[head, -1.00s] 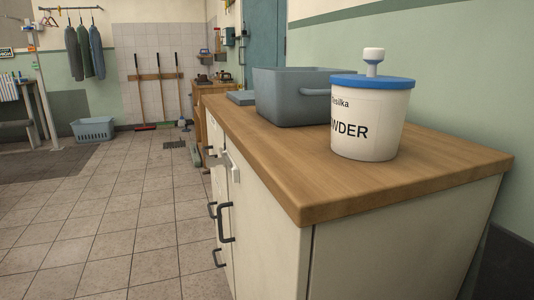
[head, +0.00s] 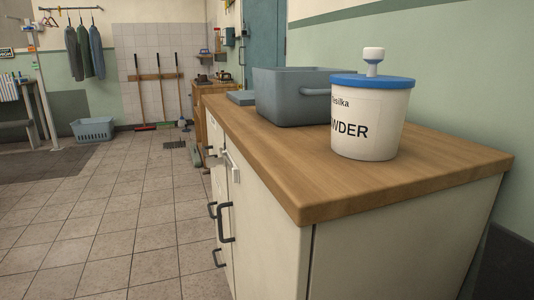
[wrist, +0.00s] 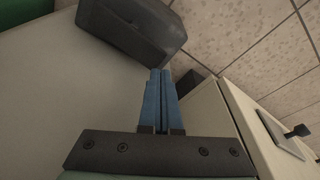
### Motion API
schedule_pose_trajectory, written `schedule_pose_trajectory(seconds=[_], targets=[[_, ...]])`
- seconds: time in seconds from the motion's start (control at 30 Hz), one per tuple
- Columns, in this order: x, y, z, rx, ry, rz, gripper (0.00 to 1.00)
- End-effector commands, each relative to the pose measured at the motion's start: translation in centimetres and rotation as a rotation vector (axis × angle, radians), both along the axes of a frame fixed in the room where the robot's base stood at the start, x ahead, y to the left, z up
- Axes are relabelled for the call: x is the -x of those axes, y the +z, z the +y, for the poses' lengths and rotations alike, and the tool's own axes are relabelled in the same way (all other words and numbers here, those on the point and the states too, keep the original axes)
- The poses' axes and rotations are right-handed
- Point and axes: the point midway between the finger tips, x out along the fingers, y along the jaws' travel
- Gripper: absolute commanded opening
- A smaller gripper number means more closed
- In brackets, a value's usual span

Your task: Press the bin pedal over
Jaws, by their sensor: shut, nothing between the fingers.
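My gripper (wrist: 160,72) shows only in the wrist view, with its two blue fingers together and nothing between them. Its tips are close to the lower edge of a thick dark grey block (wrist: 130,30) at the top of that view. I cannot tell whether they touch it, or whether this block is the bin pedal. A small dark piece (wrist: 193,84) shows just right of the fingertips, partly hidden. A pale flat surface (wrist: 60,85) fills the left of that view. I cannot make out a bin or a pedal in the head view.
A pale cabinet with a wooden top (head: 270,160) stands at the right in the head view, bearing a powder tub (head: 368,125) and a grey basin (head: 290,100). Dark handles (head: 224,223) stick out from its front. Tiled floor (head: 100,230) is clear at left.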

Motion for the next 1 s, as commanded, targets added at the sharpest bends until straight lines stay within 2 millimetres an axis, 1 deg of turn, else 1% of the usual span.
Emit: schedule_pose_trajectory(seconds=[1.0], targets=[[0.0,-2.2,0.0,0.0,0.0,0.001,0.0]])
